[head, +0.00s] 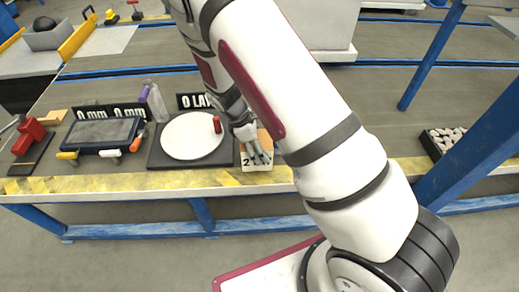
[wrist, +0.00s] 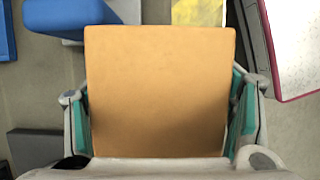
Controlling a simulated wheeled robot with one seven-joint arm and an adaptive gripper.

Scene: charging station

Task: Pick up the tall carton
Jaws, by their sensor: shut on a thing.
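The tall carton (wrist: 160,90) fills the middle of the wrist view as a plain tan-orange face. The two fingers of my gripper (wrist: 160,112), with teal pads, are shut on its left and right sides. In the head view my gripper (head: 255,145) is at the front edge of the workbench, just right of a round white plate. Only a small orange part of the carton (head: 265,139) shows there, beside my fingers and partly behind my arm. I cannot tell whether its bottom touches the bench.
The round white plate (head: 192,136) on a dark base holds a small red cylinder (head: 217,124). Left of it are a dark tray (head: 103,131), a purple-capped bottle (head: 156,102) and a red tool (head: 29,135). A box of pale pieces (head: 446,140) stands at the right.

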